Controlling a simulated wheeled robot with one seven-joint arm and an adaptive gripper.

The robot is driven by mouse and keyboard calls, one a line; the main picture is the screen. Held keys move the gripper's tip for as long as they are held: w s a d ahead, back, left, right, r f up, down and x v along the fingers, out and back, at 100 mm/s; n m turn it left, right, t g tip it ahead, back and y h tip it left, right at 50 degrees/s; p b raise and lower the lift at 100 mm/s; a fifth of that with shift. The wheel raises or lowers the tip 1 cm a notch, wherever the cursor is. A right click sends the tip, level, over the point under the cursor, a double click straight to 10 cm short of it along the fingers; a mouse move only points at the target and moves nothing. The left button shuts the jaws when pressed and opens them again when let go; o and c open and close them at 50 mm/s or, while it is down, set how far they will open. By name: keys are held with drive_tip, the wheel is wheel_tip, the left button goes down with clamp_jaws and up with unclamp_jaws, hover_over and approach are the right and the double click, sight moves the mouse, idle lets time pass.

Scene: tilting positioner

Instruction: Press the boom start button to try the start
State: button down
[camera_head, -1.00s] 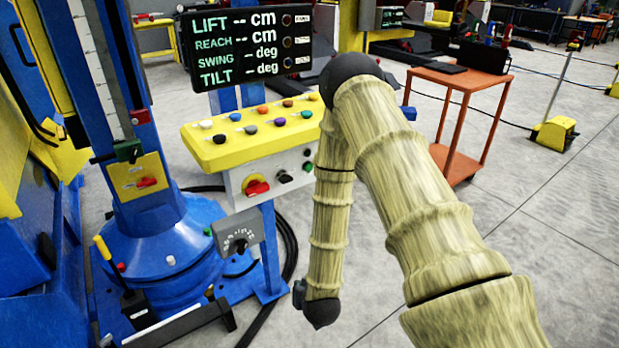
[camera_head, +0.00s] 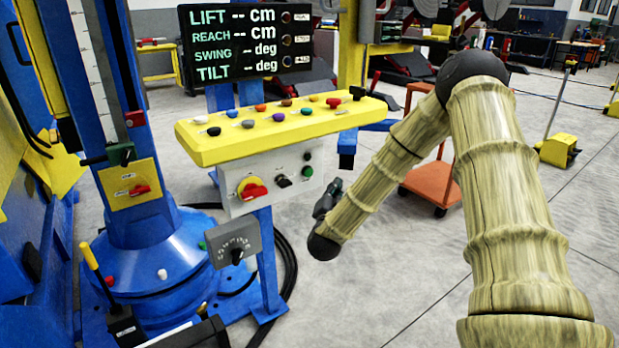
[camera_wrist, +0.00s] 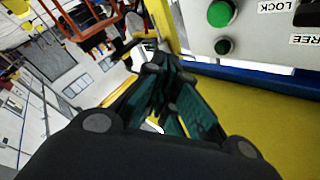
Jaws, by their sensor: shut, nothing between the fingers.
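The control console has a yellow top (camera_head: 280,123) and a grey front panel (camera_head: 250,170). At the panel's right end are a bright green button (camera_head: 307,171) and a smaller dark green one (camera_head: 307,157) above it. The wrist view shows the bright green button (camera_wrist: 222,13) and the small dark green one (camera_wrist: 222,46) upside down at the upper right. I cannot read which is boom start. My gripper (camera_head: 328,198) is shut and empty, just right of and below these buttons, apart from the panel. Its dark fingers (camera_wrist: 165,85) fill the middle of the wrist view.
The panel also carries a red knob on a yellow disc (camera_head: 252,188) and a black switch (camera_head: 283,181). Coloured buttons line the console top. The display (camera_head: 246,42) shows dashes. A blue column base (camera_head: 150,265) stands left, an orange cart (camera_head: 432,185) behind my arm. Floor ahead is free.

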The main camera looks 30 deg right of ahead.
sight(309, 173)
drive_tip(key=w+b, duration=0.2)
drive_tip(key=w, duration=0.6)
drive_tip(key=shift+w+a, duration=0.35)
drive_tip(key=shift+w, duration=0.05)
drive_tip(key=shift+w, duration=0.25)
idle(1.5)
drive_tip(key=shift+w, duration=0.2)
drive_tip(key=shift+w+a, duration=0.1)
drive_tip(key=shift+w, duration=0.3)
idle(0.9)
drive_tip(key=shift+s, duration=0.15)
idle(0.3)
drive_tip(key=shift+s, duration=0.7)
